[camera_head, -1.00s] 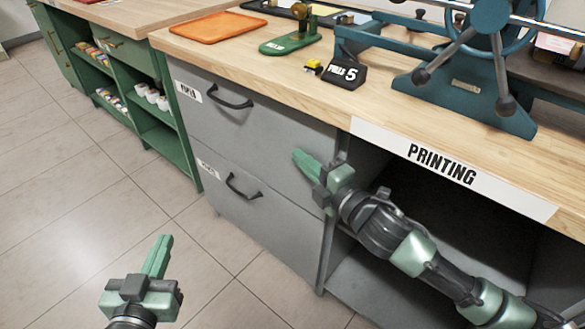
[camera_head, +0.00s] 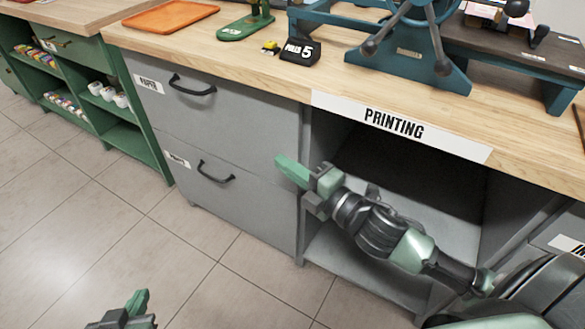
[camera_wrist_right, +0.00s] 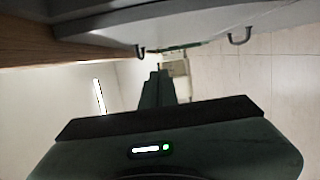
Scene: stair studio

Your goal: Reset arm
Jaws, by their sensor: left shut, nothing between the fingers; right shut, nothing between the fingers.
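My right gripper (camera_head: 293,171) is shut and empty. In the head view it is in front of the grey drawer cabinet, by the left edge of the open shelf space under the PRINTING label. Its closed fingers (camera_wrist_right: 157,88) show in the right wrist view, with drawer handles beyond. My left gripper (camera_head: 139,302) is at the bottom edge of the head view, above the tiled floor. It is shut and empty, and most of its arm is out of view.
The grey cabinet has an upper drawer (camera_head: 235,110) and a lower drawer (camera_head: 240,192) with black handles. The wooden worktop (camera_head: 240,62) holds a blue press (camera_head: 410,62), an orange tray (camera_head: 170,15) and a PULLS 5 sign (camera_head: 300,52). Open floor (camera_head: 120,235) lies at left.

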